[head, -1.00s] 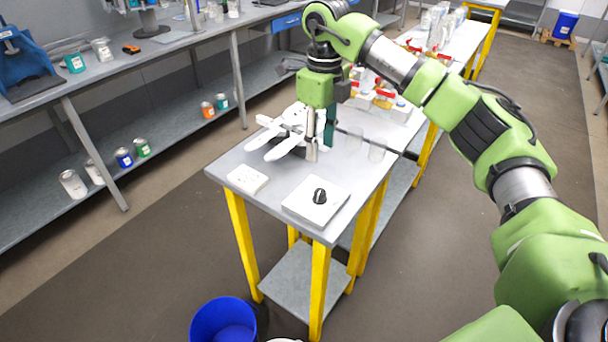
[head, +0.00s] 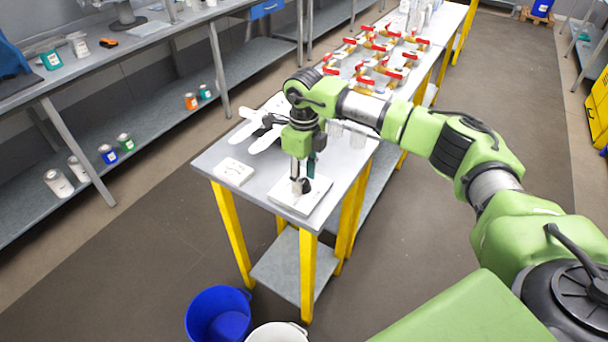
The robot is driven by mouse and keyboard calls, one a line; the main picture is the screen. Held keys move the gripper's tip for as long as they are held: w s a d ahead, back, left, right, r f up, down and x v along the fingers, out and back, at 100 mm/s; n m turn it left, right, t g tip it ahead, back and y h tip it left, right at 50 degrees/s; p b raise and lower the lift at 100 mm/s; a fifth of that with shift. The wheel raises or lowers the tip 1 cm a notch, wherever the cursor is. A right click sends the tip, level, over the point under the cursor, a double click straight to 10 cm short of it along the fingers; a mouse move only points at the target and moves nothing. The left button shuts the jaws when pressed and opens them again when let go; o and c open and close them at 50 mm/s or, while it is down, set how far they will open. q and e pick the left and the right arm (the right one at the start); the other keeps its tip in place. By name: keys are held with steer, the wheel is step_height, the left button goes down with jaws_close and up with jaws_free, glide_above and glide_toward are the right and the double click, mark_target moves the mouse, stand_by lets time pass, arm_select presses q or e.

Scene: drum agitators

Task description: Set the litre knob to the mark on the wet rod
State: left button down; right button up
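The black litre knob (head: 307,184) sits on a white square plate (head: 318,199) near the front corner of the table. My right gripper (head: 301,182) points down right at the knob and partly covers it. Its two fingers stand apart, one pale and one dark teal. Whether they touch the knob is too small to tell. The knob's pointer and scale cannot be read. The wet rod cannot be made out; my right arm covers part of the table behind the knob. My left gripper is not in view.
A small white block (head: 233,172) lies left of the plate. White paddle-shaped parts (head: 264,138) lie behind it. Several red-handled valves (head: 375,60) stand farther back. A blue bucket (head: 218,312) and a white bucket (head: 277,332) stand on the floor in front.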

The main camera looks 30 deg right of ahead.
steer(key=c, duration=0.3)
jaws_close()
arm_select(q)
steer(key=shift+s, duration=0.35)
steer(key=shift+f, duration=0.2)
arm_select(e)
steer(key=shift+m, duration=0.4)
steer(key=m+b, duration=0.1)
steer(key=m, duration=0.1)
steer(key=shift+m, duration=0.4)
steer(key=m+b, duration=0.1)
steer(key=m, duration=0.2)
steer(key=shift+m, duration=0.4)
steer(key=m, duration=0.4)
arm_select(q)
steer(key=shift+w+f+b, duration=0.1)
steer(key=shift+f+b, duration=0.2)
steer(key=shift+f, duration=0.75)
arm_select(e)
steer(key=shift+r+m, duration=0.1)
steer(key=shift+m, duration=2)
